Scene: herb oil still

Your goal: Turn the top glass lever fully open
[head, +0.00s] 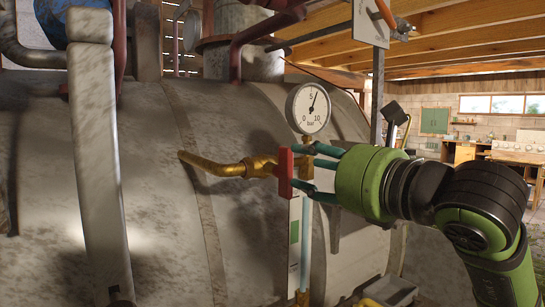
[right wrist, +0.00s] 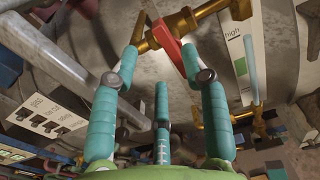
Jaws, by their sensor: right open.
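The red lever (head: 285,172) sits on the brass valve (head: 258,166) at the top of the sight glass (head: 305,245), and it stands roughly upright in the head view. My right gripper (head: 299,168) reaches in from the right, with its teal fingers at the lever. In the right wrist view the red lever (right wrist: 169,42) lies between the spread fingertips (right wrist: 164,35); the right fingertip is very near it, and I cannot tell if they touch. The gripper is open. My left gripper is not in view.
A pressure gauge (head: 308,108) stands just above the valve. A brass pipe (head: 207,165) sticks out left of it, in front of the big grey tank (head: 150,190). A white level plate (right wrist: 233,45) is close to the right finger. Another brass fitting (head: 302,297) is below.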

